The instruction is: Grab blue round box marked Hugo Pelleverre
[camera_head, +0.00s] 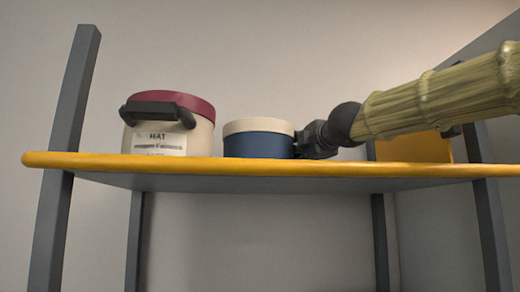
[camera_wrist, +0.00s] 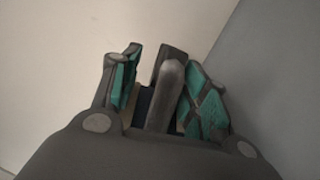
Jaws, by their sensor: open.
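The blue round box (camera_head: 258,143) with a cream lid stands upright on the shelf, right of the larger cream box. No name can be read on its visible side. My gripper (camera_head: 310,141) is at shelf height, at the box's right side, close to or touching it; I cannot tell which. In the wrist view my gripper (camera_wrist: 162,58) is open, its teal-padded fingers apart. A grey upright bar (camera_wrist: 168,95) shows between them, with a small dark blue patch behind it. Whether the bar belongs to the box is unclear.
The yellow-edged shelf (camera_head: 230,166) rests on grey posts (camera_head: 68,95). A cream round box (camera_head: 199,134) with a dark red lid, black handle and a label reading "HAT" stands at left. A yellow object (camera_head: 415,150) sits behind my arm at right.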

